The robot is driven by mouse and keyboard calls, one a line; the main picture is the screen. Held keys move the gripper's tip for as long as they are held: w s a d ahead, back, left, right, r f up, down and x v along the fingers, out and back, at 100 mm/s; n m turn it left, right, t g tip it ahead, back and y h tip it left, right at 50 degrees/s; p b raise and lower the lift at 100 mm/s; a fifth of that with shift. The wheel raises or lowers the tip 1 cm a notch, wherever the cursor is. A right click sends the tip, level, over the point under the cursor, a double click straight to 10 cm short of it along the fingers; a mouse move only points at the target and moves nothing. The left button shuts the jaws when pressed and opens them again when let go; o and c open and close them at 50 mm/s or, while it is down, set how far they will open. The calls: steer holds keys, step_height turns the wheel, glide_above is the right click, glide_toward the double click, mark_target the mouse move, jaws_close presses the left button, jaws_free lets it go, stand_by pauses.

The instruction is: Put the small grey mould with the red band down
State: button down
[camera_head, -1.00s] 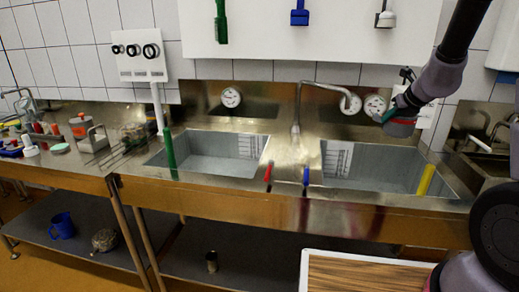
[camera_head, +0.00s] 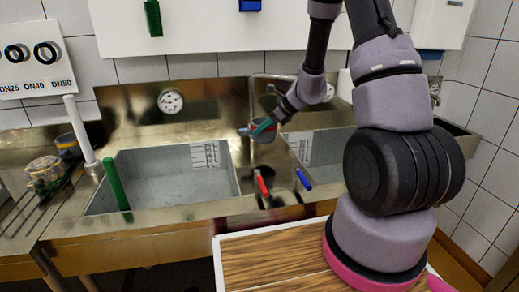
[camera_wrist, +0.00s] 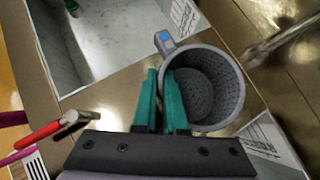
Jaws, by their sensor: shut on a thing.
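In the head view my gripper (camera_head: 263,127) holds the mould (camera_head: 266,138) above the steel strip between the two basins. The mould is small there, and its red band cannot be made out clearly.
The left basin (camera_head: 150,185) and the right basin (camera_head: 330,148) lie either side of the strip. A red-handled valve (camera_head: 262,187) and a blue-handled valve (camera_head: 303,180) stand at the front. A green rod (camera_head: 116,185) leans in the left basin. A wooden-topped surface (camera_head: 265,262) is nearest.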

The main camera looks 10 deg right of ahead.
mark_target(265, 142)
steer(key=shift+f, duration=3.45)
steer(key=c, duration=1)
jaws_free()
steer(key=shift+f, duration=0.1)
steer(key=shift+o, duration=0.2)
